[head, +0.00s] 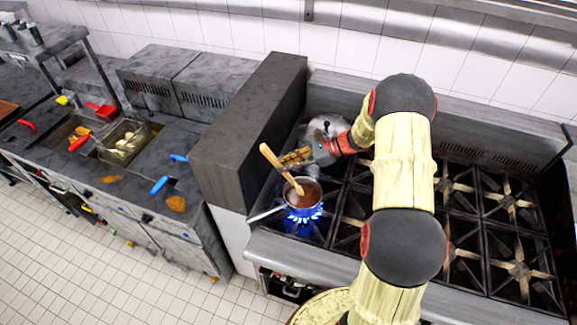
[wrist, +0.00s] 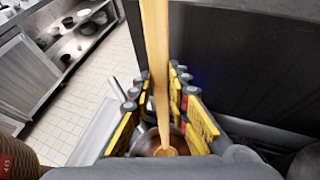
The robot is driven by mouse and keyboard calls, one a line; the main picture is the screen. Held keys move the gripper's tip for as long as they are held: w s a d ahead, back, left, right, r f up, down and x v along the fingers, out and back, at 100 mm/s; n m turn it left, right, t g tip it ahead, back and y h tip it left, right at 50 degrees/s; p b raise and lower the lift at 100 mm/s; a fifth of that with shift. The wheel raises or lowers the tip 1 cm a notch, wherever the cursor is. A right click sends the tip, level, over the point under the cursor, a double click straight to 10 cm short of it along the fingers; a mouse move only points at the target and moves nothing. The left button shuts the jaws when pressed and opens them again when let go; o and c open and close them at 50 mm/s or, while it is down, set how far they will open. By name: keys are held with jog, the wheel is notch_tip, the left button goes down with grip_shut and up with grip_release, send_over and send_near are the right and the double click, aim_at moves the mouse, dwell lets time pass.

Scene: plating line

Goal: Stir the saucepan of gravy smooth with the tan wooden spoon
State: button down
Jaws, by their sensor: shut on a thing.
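The saucepan (head: 303,193) of brown gravy sits on a lit burner with a blue flame at the stove's front left, its handle pointing left. The tan wooden spoon (head: 278,165) is tilted, its lower end at the gravy and its upper end leaning up to the left. My gripper (head: 296,158) is at the spoon beside and above the pan. In the wrist view, my gripper (wrist: 163,108) has yellow-padded fingers on both sides of the spoon (wrist: 155,50), shut on its shaft. The saucepan (wrist: 147,142) shows partly below the fingers; much of it is hidden there.
A tall dark block (head: 245,130) stands close left of the burner. Bare burner grates (head: 508,203) lie to the right. A fryer counter (head: 125,180) with red- and blue-handled tools is at left.

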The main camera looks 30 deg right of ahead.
aim_at(276, 159)
jog(key=shift+w+a+r+p, duration=0.1)
jog(key=shift+a+r+p, duration=0.2)
jog(key=shift+r, duration=0.3)
jog(key=shift+w+a+r+p, duration=0.15)
jog(key=shift+a+r+p, duration=0.2)
jog(key=shift+r, duration=0.25)
jog(key=shift+w+a+r+p, duration=0.1)
jog(key=shift+a+r+p, duration=0.2)
jog(key=shift+r, duration=0.3)
jog(key=shift+d, duration=0.1)
jog(key=shift+r+p, duration=1.2)
jog(key=shift+r, duration=0.8)
